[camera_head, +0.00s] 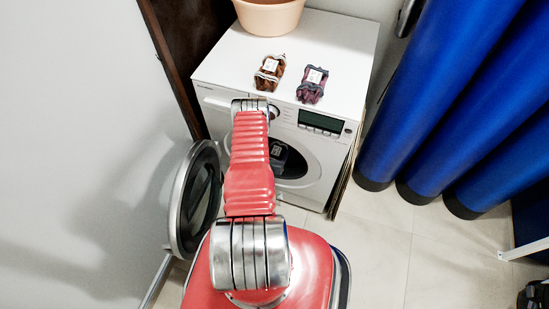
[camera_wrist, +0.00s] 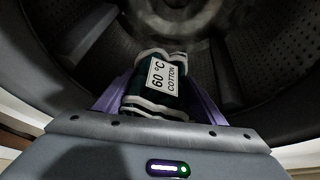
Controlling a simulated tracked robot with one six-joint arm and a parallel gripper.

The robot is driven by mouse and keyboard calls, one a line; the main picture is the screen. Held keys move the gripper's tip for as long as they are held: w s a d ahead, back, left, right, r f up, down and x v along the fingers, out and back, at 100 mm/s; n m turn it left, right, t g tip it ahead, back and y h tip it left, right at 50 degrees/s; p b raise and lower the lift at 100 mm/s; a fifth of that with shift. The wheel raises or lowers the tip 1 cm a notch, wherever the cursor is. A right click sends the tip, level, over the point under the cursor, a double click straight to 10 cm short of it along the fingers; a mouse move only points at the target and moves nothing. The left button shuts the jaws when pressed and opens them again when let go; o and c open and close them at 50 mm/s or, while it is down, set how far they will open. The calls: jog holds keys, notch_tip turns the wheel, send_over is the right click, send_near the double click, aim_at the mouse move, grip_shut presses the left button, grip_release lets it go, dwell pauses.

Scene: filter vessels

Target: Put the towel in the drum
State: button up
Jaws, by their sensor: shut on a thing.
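The towel (camera_wrist: 155,100) is a dark green roll with white bands and a label reading "60 °C COTTON". My gripper (camera_wrist: 160,86) is shut on it, with a purple finger on each side. In the wrist view the towel is in front of the drum's (camera_wrist: 225,65) dark, perforated inside, within the opening. I cannot tell whether the towel touches the drum wall. In the head view the drum opening (camera_head: 300,166) is on the front of the white washing machine (camera_head: 323,184), partly hidden by my arm. The towel cannot be made out there.
The round door (camera_head: 197,198) stands open at the left of the opening. On the machine top lie a brown bundle (camera_head: 269,73) and a purple bundle (camera_head: 312,86), with a peach basin (camera_head: 268,15) behind. Tall blue cylinders (camera_head: 465,95) stand at right.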

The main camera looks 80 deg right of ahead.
jog(key=d+f, duration=0.1)
jog(key=d, duration=0.8)
jog(key=shift+s+f, duration=0.15)
jog(key=shift+s, duration=0.25)
jog(key=shift+d, duration=0.1)
jog(key=o, duration=1.3)
jog(key=shift+v, duration=6.9)
jog(key=shift+s, duration=0.15)
